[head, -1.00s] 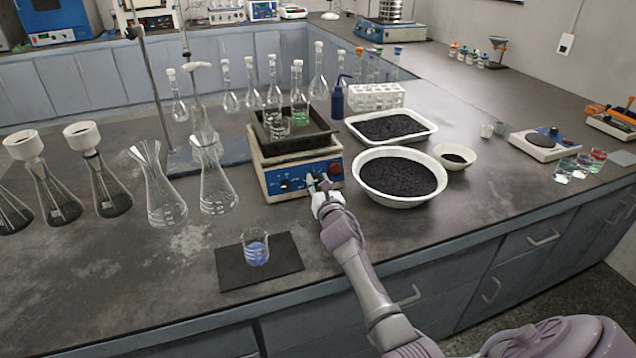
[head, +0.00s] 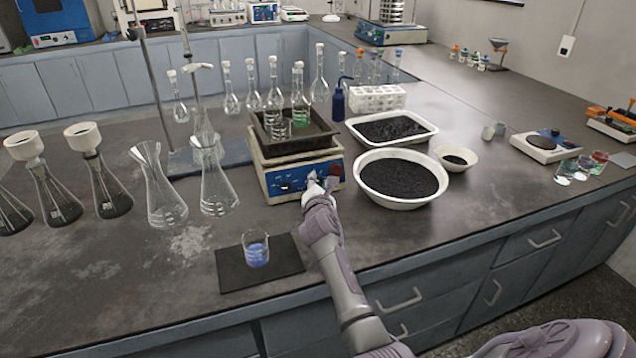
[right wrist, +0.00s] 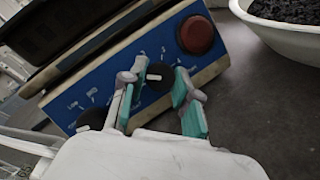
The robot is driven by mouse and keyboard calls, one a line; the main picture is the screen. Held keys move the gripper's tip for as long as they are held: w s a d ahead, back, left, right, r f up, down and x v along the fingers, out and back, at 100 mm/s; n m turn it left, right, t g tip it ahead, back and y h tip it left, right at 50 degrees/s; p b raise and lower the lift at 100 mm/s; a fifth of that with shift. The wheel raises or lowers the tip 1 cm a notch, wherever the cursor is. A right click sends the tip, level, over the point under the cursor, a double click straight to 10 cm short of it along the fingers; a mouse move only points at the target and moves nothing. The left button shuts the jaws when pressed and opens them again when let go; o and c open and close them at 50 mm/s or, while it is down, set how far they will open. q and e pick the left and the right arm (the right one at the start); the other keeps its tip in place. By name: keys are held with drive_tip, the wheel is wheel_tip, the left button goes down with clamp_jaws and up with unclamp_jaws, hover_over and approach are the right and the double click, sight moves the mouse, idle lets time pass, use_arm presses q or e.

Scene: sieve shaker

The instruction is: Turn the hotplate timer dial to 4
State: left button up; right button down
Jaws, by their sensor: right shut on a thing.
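The hotplate (head: 279,180) stands mid-counter with its blue front panel facing me. In the right wrist view its panel (right wrist: 120,82) carries a dark dial (right wrist: 158,77) with a white pointer mark, beside a red knob. My right gripper (head: 315,182) is at the right part of the panel in the head view. In the right wrist view the gripper (right wrist: 161,74) has its teal-padded fingers on either side of this dial, shut on it. Scale marks show above the dial, but the fingers hide some and the pointed-at number is unclear. My left gripper is out of view.
A second dial (right wrist: 92,118) marked LOW and MED sits left on the panel. A black tray (head: 324,138) with glassware sits on the hotplate. A white bowl (head: 385,202) of black grains stands close right. A beaker (head: 256,252) of blue liquid is in front.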

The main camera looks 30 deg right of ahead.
drive_tip(key=m+g+p, duration=0.1)
drive_tip(key=m+p, duration=0.1)
drive_tip(key=m, duration=0.2)
drive_tip(key=shift+r+g, duration=0.15)
drive_tip(key=shift+g, duration=0.25)
drive_tip(key=m+g+p, duration=0.1)
drive_tip(key=m+p, duration=0.2)
drive_tip(key=m, duration=0.1)
drive_tip(key=shift+r+m, duration=0.15)
drive_tip(key=shift+m, duration=0.25)
drive_tip(key=m+g+y+p, duration=0.1)
drive_tip(key=m+p, duration=0.3)
drive_tip(key=shift+g, duration=0.4)
drive_tip(key=m+y+p, duration=0.1)
drive_tip(key=m+p, duration=0.2)
drive_tip(key=shift+d+r+g+y, duration=0.1)
drive_tip(key=shift+g+y, duration=0.2)
drive_tip(key=shift+y, duration=0.1)
drive_tip(key=shift+m+y+p, duration=0.6)
drive_tip(key=shift+m+p, duration=0.45)
drive_tip(key=shift+m, duration=0.05)
drive_tip(key=shift+d+m+y+p, duration=0.1)
drive_tip(key=shift+m+y+p, duration=0.55)
drive_tip(key=shift+m, duration=0.45)
drive_tip(key=shift+m+y+p, duration=0.4)
drive_tip(key=shift+m+y, duration=0.05)
drive_tip(key=shift+m, duration=0.45)
drive_tip(key=shift+f+m+y, duration=0.2)
drive_tip(key=shift+m+y, duration=0.4)
drive_tip(key=shift+m, duration=0.7)
